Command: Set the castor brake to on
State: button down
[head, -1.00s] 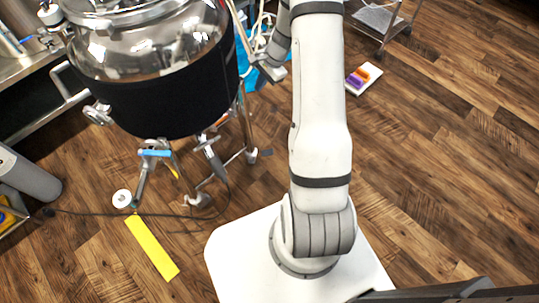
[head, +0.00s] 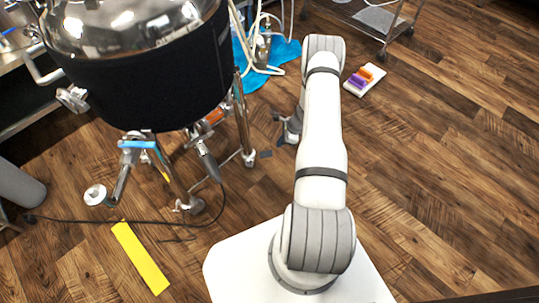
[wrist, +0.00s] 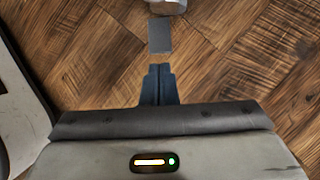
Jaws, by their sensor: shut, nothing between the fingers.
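The steel vessel with a black jacket (head: 140,85) stands on metal legs at the left of the head view. A castor (head: 250,159) is at the foot of its right leg. A small flat grey piece (head: 266,153) lies beside that castor; I cannot tell if it is the brake lever. In the wrist view the grey piece (wrist: 160,35) is just beyond my gripper (wrist: 158,68), with the pale castor (wrist: 170,5) cut off above it. My gripper (head: 278,142) is low, pointing down, shut and empty, right of the grey piece and apart from it in the picture.
A blue cloth (head: 262,52) and pale hoses lie behind the vessel. A black cable (head: 130,221) crosses the floor near a yellow strip (head: 140,258). A white tray with purple and orange pieces (head: 363,80) and a wheeled trolley (head: 385,20) are at upper right. The right floor is clear.

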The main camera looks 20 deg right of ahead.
aim_at(270, 153)
jog(key=shift+b+x, duration=1.7)
jog(key=shift+x, duration=1.8)
jog(key=d+f+b, duration=0.1)
jog(key=s+d+f+b, duration=0.1)
jog(key=shift+s+d+b, duration=0.2)
jog(key=shift+d+b, duration=0.15)
jog(key=shift+b, duration=0.05)
jog(key=p+v, duration=0.3)
jog(key=v, duration=0.4)
jog(key=shift+d+r, duration=0.15)
jog(key=shift+r, duration=0.2)
